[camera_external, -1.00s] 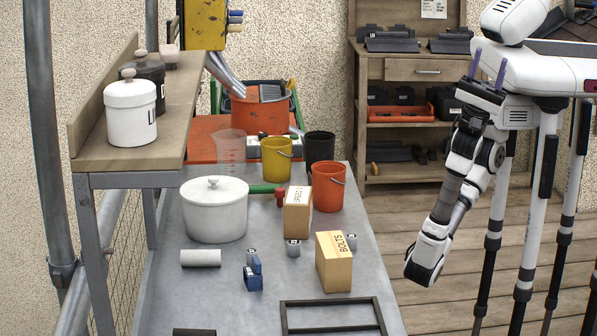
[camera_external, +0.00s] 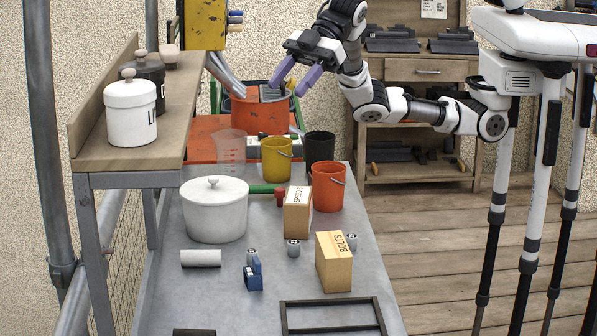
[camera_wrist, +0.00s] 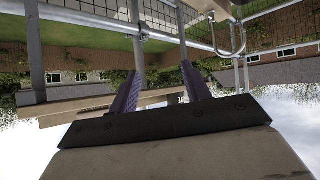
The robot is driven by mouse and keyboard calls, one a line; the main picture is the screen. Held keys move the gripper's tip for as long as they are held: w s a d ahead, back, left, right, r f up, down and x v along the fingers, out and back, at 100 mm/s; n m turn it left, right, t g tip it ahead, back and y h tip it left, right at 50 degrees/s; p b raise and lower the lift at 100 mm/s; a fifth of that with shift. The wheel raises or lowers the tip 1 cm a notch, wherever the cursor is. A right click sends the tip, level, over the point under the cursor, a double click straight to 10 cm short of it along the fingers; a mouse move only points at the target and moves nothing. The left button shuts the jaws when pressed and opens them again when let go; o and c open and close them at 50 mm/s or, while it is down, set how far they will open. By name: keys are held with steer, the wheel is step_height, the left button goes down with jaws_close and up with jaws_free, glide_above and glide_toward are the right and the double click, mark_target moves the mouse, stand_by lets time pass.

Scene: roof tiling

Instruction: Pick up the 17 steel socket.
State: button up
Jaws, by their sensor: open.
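Three small steel sockets stand on the grey metal table: one on the left (camera_external: 252,257), one in the middle (camera_external: 293,248) and one on the right (camera_external: 351,242), partly hidden behind the bolts box. Their markings are too small to read, so I cannot tell which is the 17. My gripper (camera_external: 289,88) is open and empty, with purple fingers pointing down and left, well above the table's far end. In the wrist view my gripper (camera_wrist: 160,88) shows both fingers apart with nothing between them; no socket is in that view.
A bolts box (camera_external: 335,262), another box (camera_external: 297,212), a blue item (camera_external: 253,275), a white pot (camera_external: 214,210) and a white cylinder (camera_external: 201,258) stand around the sockets. Orange (camera_external: 328,188) and yellow (camera_external: 276,160) buckets are farther back. A raised wooden shelf (camera_external: 130,155) borders the left.

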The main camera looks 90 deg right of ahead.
steer(key=w+d+r+m+g+h+p, duration=0.1)
steer(key=w+d+m+g+h, duration=0.2)
steer(key=d, duration=0.8)
steer(key=m+h+p, duration=0.2)
steer(key=h+p, duration=0.1)
glide_above(252, 250)
steer(key=s, duration=0.2)
steer(key=shift+g, duration=0.4)
steer(key=f, duration=4)
steer(key=shift+w+d+f, duration=0.1)
steer(key=shift+d+f, duration=0.15)
steer(key=shift+f, duration=0.15)
steer(key=shift+p+x, duration=1.25)
steer(key=shift+x, duration=1.7)
jaws_close()
